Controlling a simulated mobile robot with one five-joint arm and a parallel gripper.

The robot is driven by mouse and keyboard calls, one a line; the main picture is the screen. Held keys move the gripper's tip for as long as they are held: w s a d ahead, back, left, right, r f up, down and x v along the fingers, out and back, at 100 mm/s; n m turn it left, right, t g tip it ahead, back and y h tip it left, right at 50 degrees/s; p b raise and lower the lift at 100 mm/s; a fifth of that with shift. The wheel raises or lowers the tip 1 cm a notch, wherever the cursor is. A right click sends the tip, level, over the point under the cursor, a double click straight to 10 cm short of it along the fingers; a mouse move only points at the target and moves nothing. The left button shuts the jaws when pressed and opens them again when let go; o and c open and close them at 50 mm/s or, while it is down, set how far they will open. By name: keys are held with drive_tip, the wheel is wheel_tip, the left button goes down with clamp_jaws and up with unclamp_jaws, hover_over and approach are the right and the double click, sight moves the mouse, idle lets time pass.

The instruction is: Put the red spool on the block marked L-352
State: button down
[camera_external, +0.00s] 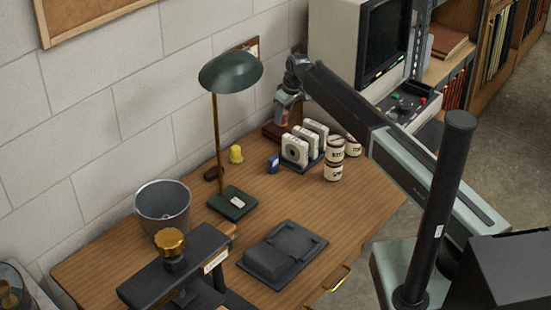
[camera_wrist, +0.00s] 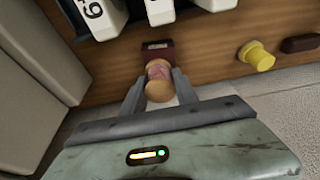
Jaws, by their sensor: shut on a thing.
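The red spool (camera_wrist: 158,72), with a pinkish-red winding and pale wooden ends, is between the two fingers of my gripper (camera_wrist: 158,90) in the wrist view. My gripper is shut on it. In the external view my gripper (camera_external: 286,101) hangs at the back of the desk near the wall, and the spool is hard to make out there. A dark red block (camera_wrist: 157,46) with a small dark label lies just beyond the spool in the wrist view. Its marking is too small to read. I cannot tell whether spool and block touch.
The wall is close behind. Open desk lies in front.

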sight(282, 124)
drive_tip(key=shift+f+b, duration=1.6)
drive_tip(key=shift+f, duration=0.35)
drive_tip(key=c, duration=0.9)
unclamp_jaws()
drive_tip(key=shift+r, duration=0.1)
drive_tip(key=shift+c, duration=0.2)
drive_tip(key=shift+r, duration=0.1)
drive_tip(key=p+v, duration=1.2)
